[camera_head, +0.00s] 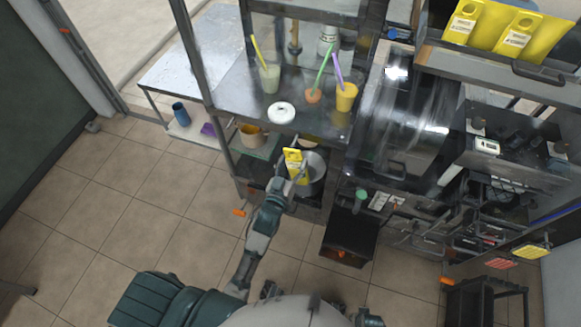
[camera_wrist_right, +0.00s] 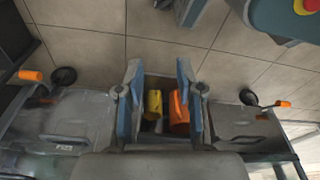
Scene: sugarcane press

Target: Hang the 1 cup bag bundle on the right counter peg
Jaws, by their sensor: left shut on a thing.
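A yellow bag bundle with a pale label (camera_head: 293,156) is at the tip of my left gripper (camera_head: 291,178), which is shut on it beside a silver pot at the counter's front. Two similar yellow bag bundles show at the top right, one on the left (camera_head: 465,20) and one on the right (camera_head: 519,36). I cannot make out the right counter peg. My right gripper (camera_wrist_right: 160,88) shows in the right wrist view with its fingers apart and nothing held between them. It is not clearly visible in the head view.
The steel counter (camera_head: 235,75) carries cups with straws, including a yellow cup (camera_head: 346,97), and a white round lid (camera_head: 281,112). A silver pot (camera_head: 316,174) and a black bin (camera_head: 350,235) stand close to my left arm. Tiled floor (camera_head: 130,210) is open at left.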

